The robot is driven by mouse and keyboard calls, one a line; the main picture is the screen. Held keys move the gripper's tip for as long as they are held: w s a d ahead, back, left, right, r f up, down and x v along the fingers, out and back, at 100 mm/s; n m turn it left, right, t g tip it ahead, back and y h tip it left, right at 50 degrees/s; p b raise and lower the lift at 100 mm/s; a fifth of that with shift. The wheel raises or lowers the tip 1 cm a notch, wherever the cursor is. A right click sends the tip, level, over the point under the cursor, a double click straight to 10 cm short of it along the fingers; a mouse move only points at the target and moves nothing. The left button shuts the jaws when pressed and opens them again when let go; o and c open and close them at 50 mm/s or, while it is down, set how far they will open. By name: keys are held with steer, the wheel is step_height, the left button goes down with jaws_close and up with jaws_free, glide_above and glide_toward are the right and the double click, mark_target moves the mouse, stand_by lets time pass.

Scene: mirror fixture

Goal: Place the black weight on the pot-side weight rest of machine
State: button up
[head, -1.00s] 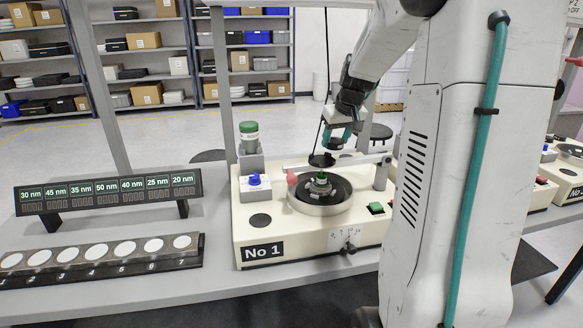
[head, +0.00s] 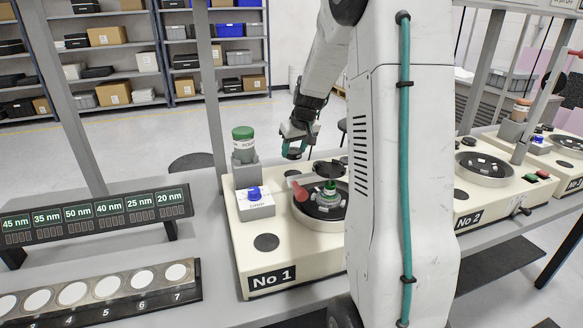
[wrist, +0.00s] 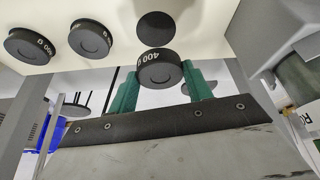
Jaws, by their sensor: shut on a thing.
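My gripper (head: 294,153) is over the back of the cream machine No 1 (head: 266,265), to the right of the bottle. In the wrist view its green fingers (wrist: 160,90) are shut on a black weight (wrist: 158,72) marked 400 g. A flat black round rest (wrist: 155,29) shows bare on the machine top, just above the held weight in the picture. The weight looks apart from it; its height above the top is hard to tell. Two other black weights (wrist: 28,46) (wrist: 91,39) stand on the top at left. The pot (head: 318,205) is partly behind my arm.
A green-capped bottle (head: 243,141) stands in a grey holder (head: 247,172) at the machine's left. A bare black round patch (head: 266,243) lies near its front. A row of white discs (head: 107,288) and a display (head: 95,218) are at left. Machine No 2 (head: 478,200) is at right.

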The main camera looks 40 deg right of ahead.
mark_target(292, 173)
step_height(292, 173, down, 2)
steer(key=shift+w+a+f, duration=0.1)
steer(key=shift+a+f, duration=0.05)
steer(key=shift+f, duration=1.95)
steer(key=o, duration=1.4)
steer(key=shift+f, duration=0.15)
steer(key=shift+c, duration=0.2)
